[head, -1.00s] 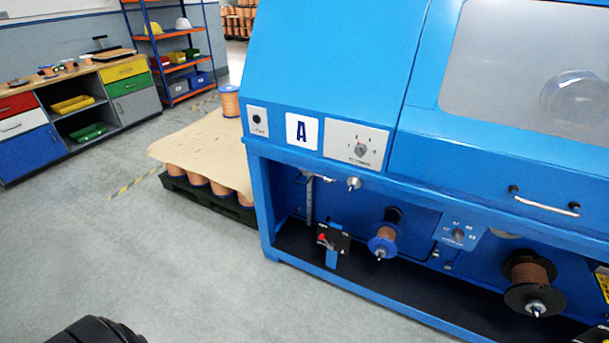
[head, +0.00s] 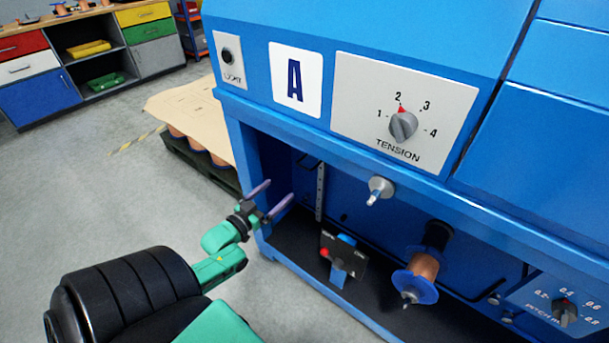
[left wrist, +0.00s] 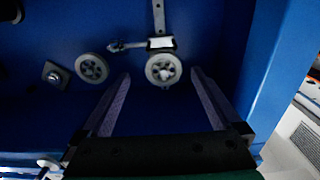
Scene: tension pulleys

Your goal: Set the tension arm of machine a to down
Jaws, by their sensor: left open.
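Machine A is the blue cabinet marked with the letter A (head: 296,80) in the head view. My left gripper (head: 279,191) is open and empty at the left end of its lower bay, beside the corner post. In the left wrist view its two fingers (left wrist: 161,80) point into the bay. A grey grooved wheel (left wrist: 163,69) shows between the fingertips, below a narrow bar (left wrist: 158,18) with a small rod to its left. I cannot tell which part is the tension arm, or its setting. A second grey wheel (left wrist: 92,68) sits left of the fingers. My right gripper is not in view.
The tension dial (head: 403,126) is on the front panel, its red mark near 2. Inside the bay are a red-knobbed lever on a black plate (head: 341,258) and a copper spool with blue flange (head: 420,272). A covered pallet (head: 190,108) stands behind left. The floor left is clear.

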